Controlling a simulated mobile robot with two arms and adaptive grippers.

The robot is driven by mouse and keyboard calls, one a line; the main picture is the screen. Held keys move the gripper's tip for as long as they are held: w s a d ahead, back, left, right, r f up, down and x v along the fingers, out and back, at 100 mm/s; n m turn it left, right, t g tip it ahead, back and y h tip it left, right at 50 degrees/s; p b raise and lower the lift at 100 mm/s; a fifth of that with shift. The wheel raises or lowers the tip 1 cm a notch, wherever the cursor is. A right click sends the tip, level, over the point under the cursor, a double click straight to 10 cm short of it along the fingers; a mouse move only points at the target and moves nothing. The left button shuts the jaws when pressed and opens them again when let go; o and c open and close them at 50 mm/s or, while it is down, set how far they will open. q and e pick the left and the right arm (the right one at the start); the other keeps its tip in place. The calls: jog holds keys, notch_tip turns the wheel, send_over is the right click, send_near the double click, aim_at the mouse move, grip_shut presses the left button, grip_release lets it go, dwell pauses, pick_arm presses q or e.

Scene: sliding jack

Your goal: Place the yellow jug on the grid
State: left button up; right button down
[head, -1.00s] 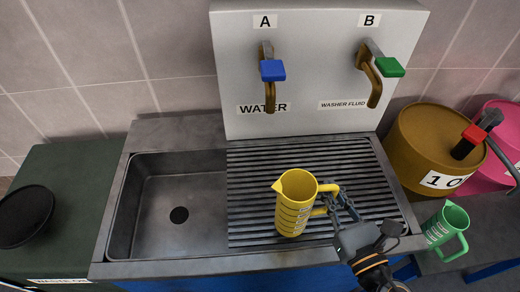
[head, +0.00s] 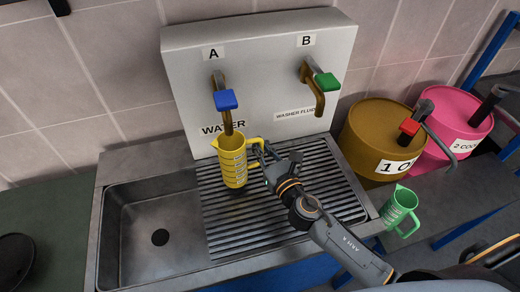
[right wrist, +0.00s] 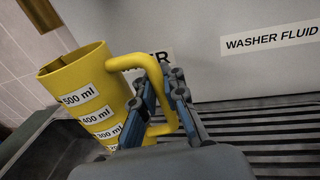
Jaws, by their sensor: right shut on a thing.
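The yellow jug (head: 232,163) is upright at the back left of the ribbed grid (head: 322,183), just below the brown tap under letter A (head: 226,110). My right gripper (head: 262,158) is shut on the jug's handle, reaching from the right. In the right wrist view the jug (right wrist: 88,95) shows its volume labels, and the gripper fingers (right wrist: 160,108) close around the handle. Whether the jug's base touches the grid cannot be told. My left gripper is not in view.
The sink basin (head: 165,215) lies left of the grid. A green jug (head: 398,207) stands right of the sink unit. A brown drum (head: 375,140) and a pink drum (head: 460,125) stand behind it. The tap under letter B (head: 315,88) is above the grid's right part.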

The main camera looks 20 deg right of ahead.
notch_tip(320, 180, down, 4)
jog(key=shift+r+b, duration=0.2)
jog(key=shift+b, duration=0.95)
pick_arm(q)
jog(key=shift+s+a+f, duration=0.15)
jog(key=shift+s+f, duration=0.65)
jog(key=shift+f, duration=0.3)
pick_arm(e)
jog(key=shift+f, duration=0.1)
jog(key=c, duration=1.4)
grip_release()
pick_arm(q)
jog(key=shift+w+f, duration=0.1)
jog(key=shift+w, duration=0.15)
